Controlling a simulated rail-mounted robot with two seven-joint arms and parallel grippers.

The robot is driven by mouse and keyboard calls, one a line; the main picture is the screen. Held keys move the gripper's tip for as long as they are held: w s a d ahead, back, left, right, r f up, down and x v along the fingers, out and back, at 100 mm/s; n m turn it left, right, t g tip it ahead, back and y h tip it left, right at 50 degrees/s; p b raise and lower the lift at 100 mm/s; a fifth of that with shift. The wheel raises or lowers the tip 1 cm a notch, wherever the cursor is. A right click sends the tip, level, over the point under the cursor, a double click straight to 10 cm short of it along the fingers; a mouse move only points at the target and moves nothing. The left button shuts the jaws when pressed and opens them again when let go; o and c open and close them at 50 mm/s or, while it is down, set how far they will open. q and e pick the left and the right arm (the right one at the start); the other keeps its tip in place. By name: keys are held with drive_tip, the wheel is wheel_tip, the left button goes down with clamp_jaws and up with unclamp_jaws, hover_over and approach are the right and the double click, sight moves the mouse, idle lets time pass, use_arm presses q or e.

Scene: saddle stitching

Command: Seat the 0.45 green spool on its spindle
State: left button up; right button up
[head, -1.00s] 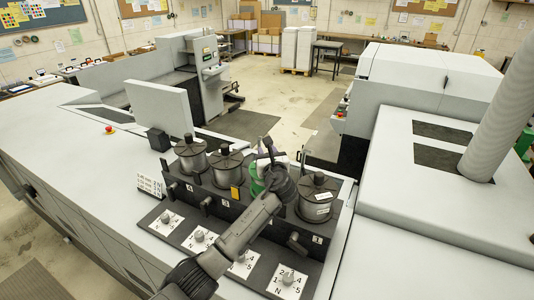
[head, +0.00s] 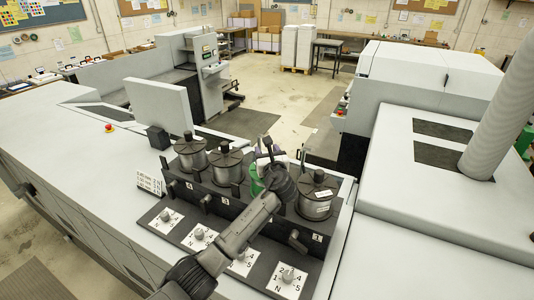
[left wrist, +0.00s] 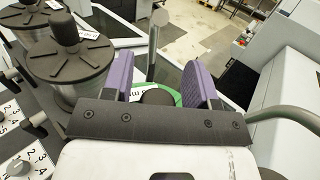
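The green spool (head: 256,178) is in the row of spool stations, between two grey spools, mostly hidden behind my left arm. In the left wrist view, part of its green rim (left wrist: 174,97) and a white label show beyond my fingers, around a dark round cap (left wrist: 157,97). My left gripper (head: 268,152) is over it. Its two purple fingers (left wrist: 162,82) stand wide apart, one each side of the cap, with no clear contact on the spool. The spindle is hidden, so how deep the spool sits cannot be told. My right gripper is not in view.
Grey spools stand left (head: 190,152) (head: 226,165) and right (head: 316,196) of the green one, closely spaced. Dial knobs on white plates (head: 288,279) line the front panel. A monitor (head: 160,107) stands behind left. The white machine top (head: 80,130) is mostly clear.

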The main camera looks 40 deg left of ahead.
use_arm(q)
drive_tip(key=shift+o, duration=0.6)
drive_tip(key=shift+f, duration=0.55)
drive_tip(key=b+v, duration=0.3)
drive_tip(key=v, duration=1)
drive_tip(key=shift+s+d+r, duration=0.2)
drive_tip(key=shift+d+r, duration=0.15)
